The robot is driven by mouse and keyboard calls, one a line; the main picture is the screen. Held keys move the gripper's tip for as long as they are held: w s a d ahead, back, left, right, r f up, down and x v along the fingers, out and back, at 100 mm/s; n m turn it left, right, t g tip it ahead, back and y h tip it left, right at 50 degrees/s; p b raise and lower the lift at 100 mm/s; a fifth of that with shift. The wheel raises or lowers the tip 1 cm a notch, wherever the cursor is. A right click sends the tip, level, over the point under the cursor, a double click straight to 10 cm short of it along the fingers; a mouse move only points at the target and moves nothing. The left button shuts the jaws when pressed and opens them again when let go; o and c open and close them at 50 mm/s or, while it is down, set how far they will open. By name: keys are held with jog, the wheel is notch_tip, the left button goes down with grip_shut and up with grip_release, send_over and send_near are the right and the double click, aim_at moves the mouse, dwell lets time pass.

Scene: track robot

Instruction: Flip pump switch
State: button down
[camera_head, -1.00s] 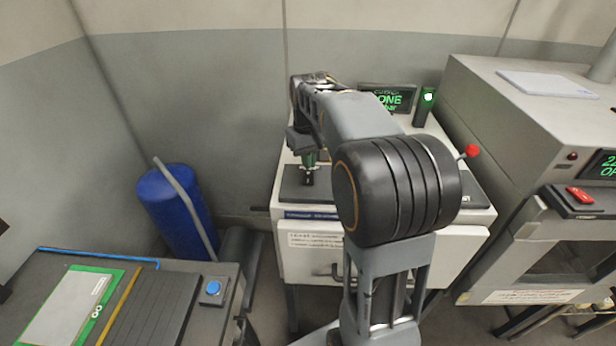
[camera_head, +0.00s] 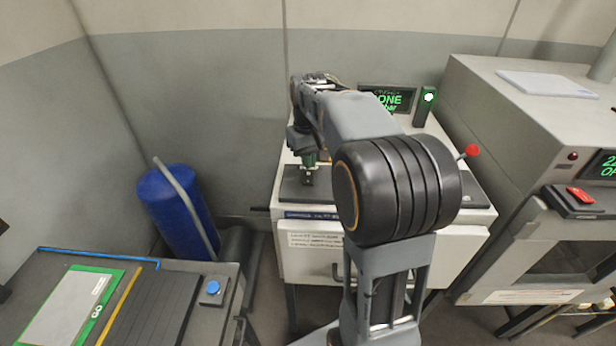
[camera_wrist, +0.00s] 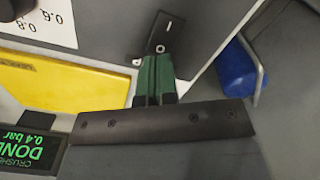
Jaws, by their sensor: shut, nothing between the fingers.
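The pump switch is a black rocker switch (camera_wrist: 165,36) with white I and O marks, on a dark plate in the wrist view. My gripper (camera_wrist: 157,62) is shut and empty. Its green fingers point at the switch, with the tips close to its lower end. I cannot tell whether they touch it. In the head view my gripper (camera_head: 309,160) points down over the left part of the white bench unit's dark top. The switch is too small to make out clearly there, and my arm covers the middle of the unit.
A green-lit display (camera_head: 392,100) reading DONE stands behind my arm, beside a green lamp (camera_head: 429,97). A red-knobbed lever (camera_head: 472,151) stands right of my arm. A large grey machine (camera_head: 530,120) is at the right. A blue cylinder (camera_head: 178,212) stands at the left.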

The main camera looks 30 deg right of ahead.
aim_at(308, 173)
jog(key=shift+f+b, duration=0.9)
jog(key=shift+f, duration=0.45)
dwell(0.4)
jog(key=shift+r, duration=0.1)
notch_tip(308, 173, up, 7)
jog(key=p, duration=0.6)
dwell(0.6)
